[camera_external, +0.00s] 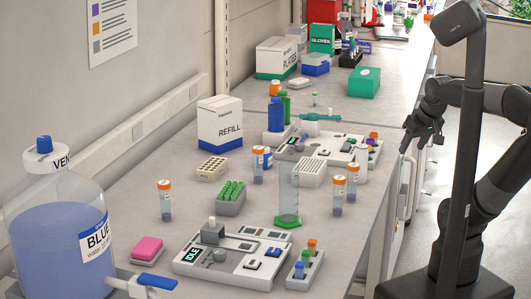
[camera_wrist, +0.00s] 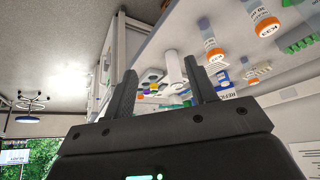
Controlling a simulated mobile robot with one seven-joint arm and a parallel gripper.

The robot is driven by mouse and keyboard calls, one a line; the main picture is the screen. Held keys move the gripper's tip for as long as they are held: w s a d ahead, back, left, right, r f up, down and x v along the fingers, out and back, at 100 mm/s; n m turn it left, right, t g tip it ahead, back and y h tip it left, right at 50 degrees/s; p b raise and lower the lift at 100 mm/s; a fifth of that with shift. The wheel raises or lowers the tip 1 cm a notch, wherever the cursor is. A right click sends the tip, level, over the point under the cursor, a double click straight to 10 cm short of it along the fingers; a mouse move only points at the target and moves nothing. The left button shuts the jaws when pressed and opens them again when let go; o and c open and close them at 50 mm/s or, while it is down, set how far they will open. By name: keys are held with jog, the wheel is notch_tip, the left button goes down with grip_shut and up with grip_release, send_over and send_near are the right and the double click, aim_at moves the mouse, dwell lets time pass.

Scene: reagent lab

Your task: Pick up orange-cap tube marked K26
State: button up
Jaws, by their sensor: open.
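Several orange-cap tubes stand upright and apart on the bench: one at the left (camera_external: 165,200), one near the middle (camera_external: 258,166), and a pair at the right, the nearer (camera_external: 338,195) and the farther (camera_external: 353,182). I cannot read in the outside view which is K26. The wrist view is turned over; tubes with orange caps show at upper right (camera_wrist: 266,22), nearer the middle (camera_wrist: 213,50) and lower (camera_wrist: 250,75).
A clear graduated cylinder (camera_external: 289,195) on a green base stands left of the tube pair. A green-filled rack (camera_external: 230,199), a white REFILL box (camera_external: 220,125) and a grey device (camera_external: 232,255) surround the tubes.

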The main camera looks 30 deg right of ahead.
jog(key=w+a+r+n+y, duration=0.1)
jog(key=w+a+r+n, duration=0.1)
jog(key=w+a+r, duration=0.3)
jog(key=w+a+r+n, duration=0.1)
jog(key=w+a, duration=0.2)
jog(key=w, duration=0.4)
jog(key=w+a+r+n+g+y, duration=0.1)
jog(key=w+a+n, duration=0.1)
jog(key=w+a, duration=0.5)
jog(key=w+a+n+y, duration=0.1)
jog(key=w+a, duration=0.3)
jog(key=a, duration=0.5)
jog(key=n+g+y, duration=0.1)
jog(key=n+g, duration=0.1)
jog(key=n, duration=0.4)
send_over(168, 220)
jog(key=w, duration=0.1)
notch_tip(168, 220, down, 21)
jog(key=shift+w+d+f, duration=0.15)
jog(key=shift+f, duration=0.05)
jog(key=shift+c, duration=0.5)
